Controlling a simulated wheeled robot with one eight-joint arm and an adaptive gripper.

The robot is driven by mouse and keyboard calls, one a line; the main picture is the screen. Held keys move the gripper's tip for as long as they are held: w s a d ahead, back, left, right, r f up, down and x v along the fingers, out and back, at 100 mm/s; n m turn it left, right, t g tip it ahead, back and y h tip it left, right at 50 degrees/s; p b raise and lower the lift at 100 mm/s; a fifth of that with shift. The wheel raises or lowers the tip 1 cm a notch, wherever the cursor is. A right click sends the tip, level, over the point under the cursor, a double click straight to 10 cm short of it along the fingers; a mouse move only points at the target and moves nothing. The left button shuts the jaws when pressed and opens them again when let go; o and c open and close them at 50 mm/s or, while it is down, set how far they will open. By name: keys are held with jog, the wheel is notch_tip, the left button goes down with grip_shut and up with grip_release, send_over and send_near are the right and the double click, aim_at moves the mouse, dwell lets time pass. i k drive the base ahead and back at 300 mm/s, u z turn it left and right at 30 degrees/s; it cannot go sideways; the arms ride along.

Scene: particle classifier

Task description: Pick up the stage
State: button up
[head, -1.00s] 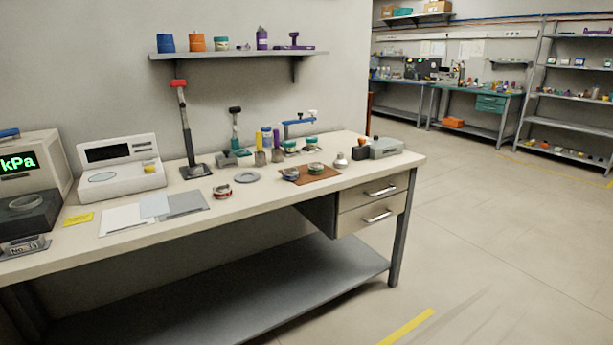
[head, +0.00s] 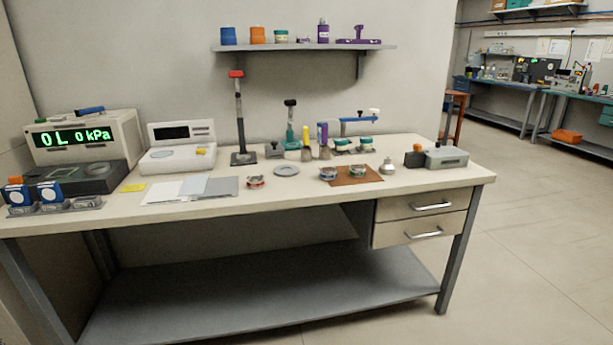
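Several small round metal pieces that may be stages are on the workbench (head: 300,205). One with a red band (head: 256,183) sits on the bare top near the front. Two more, one with a red rim (head: 328,174) and one with a green rim (head: 357,171), sit on or at the edge of a brown mat (head: 365,180). A flat grey disc (head: 286,170) lies between them. I cannot tell which one is the stage. My gripper is not in view.
A kPa meter (head: 85,140) and a scale (head: 180,148) stand at the left. A tall red-topped stand (head: 241,120) and brushes (head: 323,140) stand behind. A grey box (head: 446,158) is at the right. A wall shelf (head: 300,48) hangs above. Floor at the right is clear.

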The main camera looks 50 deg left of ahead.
aim_at(331, 176)
jog(key=u, duration=0.55)
jog(key=i, duration=0.75)
jog(key=u, duration=0.8)
jog(key=i, duration=0.3)
jog(key=u, duration=0.15)
